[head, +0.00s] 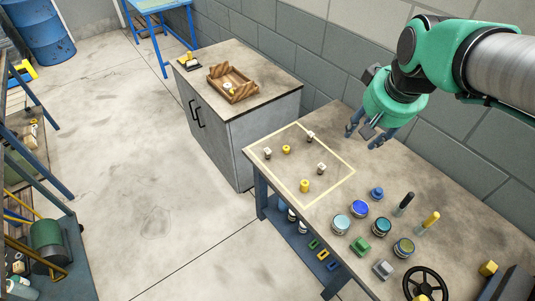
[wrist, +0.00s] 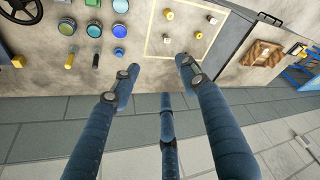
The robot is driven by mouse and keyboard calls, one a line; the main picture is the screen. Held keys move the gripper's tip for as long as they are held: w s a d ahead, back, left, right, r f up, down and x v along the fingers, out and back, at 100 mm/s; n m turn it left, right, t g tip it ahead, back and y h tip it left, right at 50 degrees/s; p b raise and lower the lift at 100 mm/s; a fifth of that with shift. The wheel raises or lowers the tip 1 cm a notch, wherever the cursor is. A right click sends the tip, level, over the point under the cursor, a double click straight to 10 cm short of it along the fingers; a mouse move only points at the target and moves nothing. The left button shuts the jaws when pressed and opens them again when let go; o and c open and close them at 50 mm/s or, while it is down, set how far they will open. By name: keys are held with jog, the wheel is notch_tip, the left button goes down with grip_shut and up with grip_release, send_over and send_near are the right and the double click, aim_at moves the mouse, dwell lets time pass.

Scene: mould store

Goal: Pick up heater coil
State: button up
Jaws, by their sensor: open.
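My gripper (head: 364,135) is open and empty, above the back of the workbench near the wall. In the wrist view its dark blue fingers (wrist: 157,72) are spread apart with nothing between them. I cannot tell for sure which thing is the heater coil. Inside the yellow taped square (head: 327,192) on the bench stand small pieces: a yellow one (head: 305,186) near the front, another yellow one (head: 286,149), and pale ones (head: 321,168), (head: 310,135) and (head: 267,153). They also show in the wrist view, a yellow one (wrist: 168,15) among them, beyond the fingertips.
Several lidded jars, one with a blue lid (head: 360,208), a green block (head: 360,245), upright handles (head: 431,220) and a black handwheel (head: 425,283) crowd the bench's right part. A wooden tray (head: 211,87) sits on the grey cabinet. The block wall is close behind my arm.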

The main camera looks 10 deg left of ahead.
jog(key=w+a+f+n, duration=0.1)
jog(key=w+a+f, duration=0.15)
jog(key=w, duration=0.25)
jog(key=w+a+f, duration=0.1)
jog(key=w+a, duration=0.2)
jog(key=w, duration=0.3)
jog(key=n+g+p, duration=0.3)
jog(key=n, duration=0.1)
send_over(268, 150)
jog(key=s, duration=0.1)
notch_tip(268, 150, down, 33)
jog(key=shift+s+d+r, duration=0.15)
jog(key=shift+s+d, duration=0.05)
jog(key=shift+d, duration=0.15)
jog(key=f, duration=0.2)
jog(key=f+b, duration=0.1)
jog(key=f, duration=0.4)
jog(key=shift+w+a+f, duration=0.2)
jog(key=shift+w, duration=0.1)
jog(key=shift+w+f+b, duration=0.1)
jog(key=shift+f+b, duration=0.2)
jog(key=shift+f, duration=0.3)
